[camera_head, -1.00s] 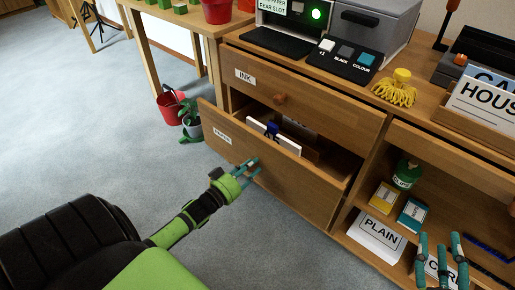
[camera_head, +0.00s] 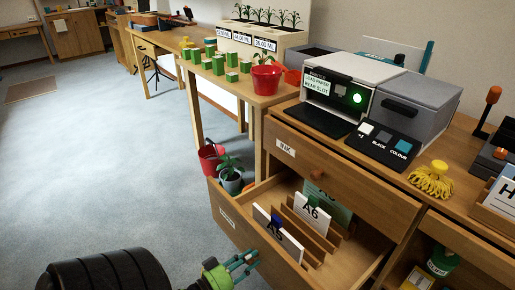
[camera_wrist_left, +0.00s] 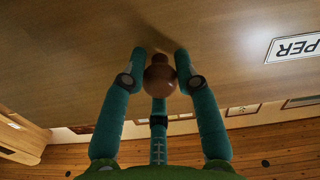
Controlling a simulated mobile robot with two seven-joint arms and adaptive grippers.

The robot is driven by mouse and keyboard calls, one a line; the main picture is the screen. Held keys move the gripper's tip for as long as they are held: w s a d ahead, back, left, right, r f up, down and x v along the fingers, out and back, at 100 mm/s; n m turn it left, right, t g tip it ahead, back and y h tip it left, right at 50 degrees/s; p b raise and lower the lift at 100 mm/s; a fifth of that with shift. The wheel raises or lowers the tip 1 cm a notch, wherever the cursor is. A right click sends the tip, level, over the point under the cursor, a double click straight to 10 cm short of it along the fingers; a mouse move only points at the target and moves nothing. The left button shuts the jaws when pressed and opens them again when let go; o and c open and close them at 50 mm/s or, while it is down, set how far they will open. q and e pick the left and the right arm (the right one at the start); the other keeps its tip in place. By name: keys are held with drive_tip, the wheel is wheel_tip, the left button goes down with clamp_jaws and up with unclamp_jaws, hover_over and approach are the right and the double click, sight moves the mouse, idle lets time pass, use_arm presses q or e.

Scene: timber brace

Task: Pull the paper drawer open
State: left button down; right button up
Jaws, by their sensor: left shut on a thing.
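The paper drawer (camera_head: 245,238) is pulled well out of the wooden cabinet, below the closed ink drawer (camera_head: 350,185). Inside it, cards marked A5 (camera_head: 278,236) and A6 (camera_head: 312,214) stand between wooden dividers. My left gripper (camera_head: 241,264) is at the drawer's front, near the bottom of the head view. In the left wrist view its green fingers (camera_wrist_left: 160,66) are closed around the round wooden knob (camera_wrist_left: 160,79), beside the PAPER label (camera_wrist_left: 294,47). My right gripper is not in view.
A printer (camera_head: 345,92) and a key panel (camera_head: 372,143) stand on the cabinet. A red pot (camera_head: 266,80) and green blocks are on the table behind. Potted plants (camera_head: 230,178) stand left of the drawer.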

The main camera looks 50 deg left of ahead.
use_arm(q)
drive_tip(key=shift+s, duration=0.95)
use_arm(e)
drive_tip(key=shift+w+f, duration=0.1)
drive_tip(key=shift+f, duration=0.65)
use_arm(q)
drive_tip(key=c, duration=0.9)
unclamp_jaws()
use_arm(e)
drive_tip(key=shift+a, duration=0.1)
use_arm(q)
drive_tip(key=s+a, duration=0.1)
drive_tip(key=s, duration=1.1)
